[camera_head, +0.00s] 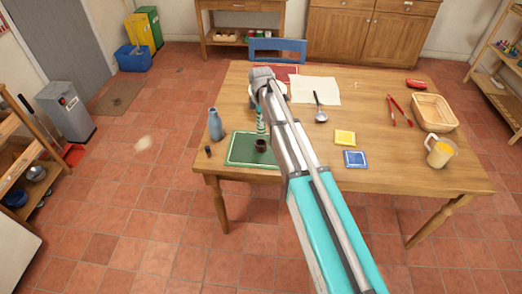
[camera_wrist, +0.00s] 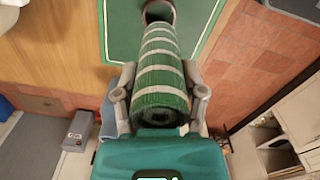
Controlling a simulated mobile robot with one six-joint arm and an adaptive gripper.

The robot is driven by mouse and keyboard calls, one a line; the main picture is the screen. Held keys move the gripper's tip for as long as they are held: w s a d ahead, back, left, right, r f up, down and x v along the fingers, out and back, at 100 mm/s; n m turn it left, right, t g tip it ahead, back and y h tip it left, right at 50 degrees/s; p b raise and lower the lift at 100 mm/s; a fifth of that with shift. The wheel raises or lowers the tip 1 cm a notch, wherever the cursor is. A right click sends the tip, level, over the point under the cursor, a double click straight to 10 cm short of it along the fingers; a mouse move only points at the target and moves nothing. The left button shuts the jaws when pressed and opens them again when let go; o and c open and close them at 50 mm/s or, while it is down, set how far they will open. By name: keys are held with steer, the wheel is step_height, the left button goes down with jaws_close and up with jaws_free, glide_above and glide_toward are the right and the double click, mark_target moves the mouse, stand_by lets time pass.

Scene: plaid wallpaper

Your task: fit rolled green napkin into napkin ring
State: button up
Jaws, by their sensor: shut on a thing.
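The rolled green napkin with white bands (camera_wrist: 160,62) is between the two fingers of my gripper (camera_wrist: 161,98), which is shut on it near its close end. In the head view the napkin (camera_head: 261,121) hangs roughly upright above the dark brown napkin ring (camera_head: 261,146). The ring lies on the green placemat (camera_head: 240,150). In the wrist view the ring (camera_wrist: 174,12) shows at the top, around or just behind the napkin's far end. I cannot tell whether that end is inside the ring. My gripper is mostly hidden by my arm in the head view.
Yellow (camera_head: 345,137) and blue (camera_head: 355,158) squares lie to the right.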

mark_target(261, 130)
steer(key=shift+w, duration=0.1)
stand_by(0.3)
step_height(261, 130, down, 6)
steer(key=b, duration=0.6)
steer(key=shift+f, duration=0.15)
steer(key=shift+f+b, duration=1.85)
steer(key=shift+b, duration=0.2)
steer(key=shift+f, duration=0.1)
steer(key=o, duration=1.2)
steer(key=shift+c, duration=0.2)
step_height(261, 130, up, 12)
steer(key=p, duration=1.2)
